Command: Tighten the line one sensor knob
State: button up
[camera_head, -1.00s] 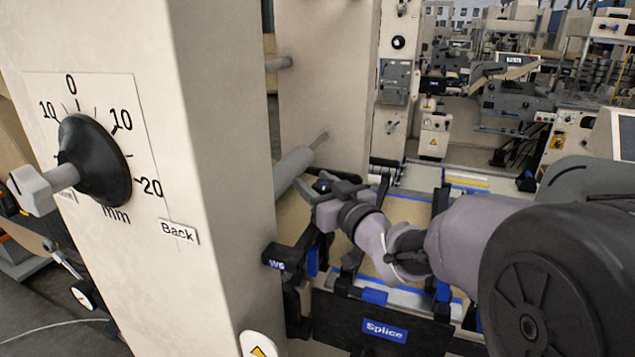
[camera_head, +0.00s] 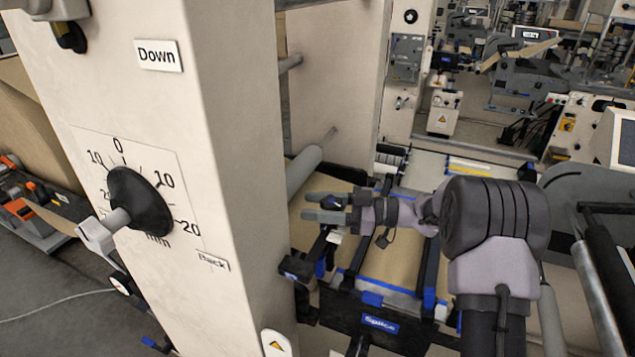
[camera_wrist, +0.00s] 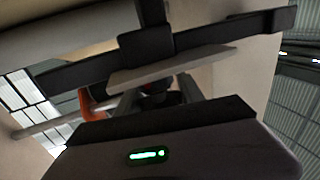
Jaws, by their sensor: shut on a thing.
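My gripper (camera_head: 326,208) reaches left, low over the brown paper web (camera_head: 390,248) behind the beige post. Its two grey fingers are close around a small dark part, which I take for the line one sensor knob (camera_wrist: 157,87). In the wrist view this part shows between the fingers, beyond my dark palm with its green light. A dark crossbar (camera_wrist: 215,35) with a block and a pale flat plate (camera_wrist: 175,68) lie just past it. The knob's markings are hidden. An orange part (camera_wrist: 90,103) shows left of the fingers.
The beige post (camera_head: 225,150) stands close at left, with a black dial knob (camera_head: 140,203) marked in mm and a "Down" label. The splice table (camera_head: 380,325) lies below my gripper. A grey roller (camera_head: 303,170) is behind the post.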

jog(key=shift+s+d+f+n+g+h+p, duration=0.1)
jog(key=shift+s+n+g+h+p, duration=0.15)
jog(key=shift+n+g+p, duration=0.95)
jog(key=shift+s+a+n+g+h+p, duration=0.15)
jog(key=shift+s+n+g+p, duration=0.2)
jog(key=shift+n+g+p, duration=0.85)
jog(key=shift+s+d+f+n+g+h+p, duration=0.1)
jog(key=shift+s+d+n+g+h+p, duration=0.35)
jog(key=shift+g+p, duration=1.35)
jog(key=shift+w+a+n+g+b, duration=0.1)
jog(key=shift+a+n+g+b, duration=0.2)
jog(key=shift+g, duration=0.3)
jog(key=o, duration=1.4)
jog(key=shift+w, duration=0.15)
jog(key=shift+r, duration=0.1)
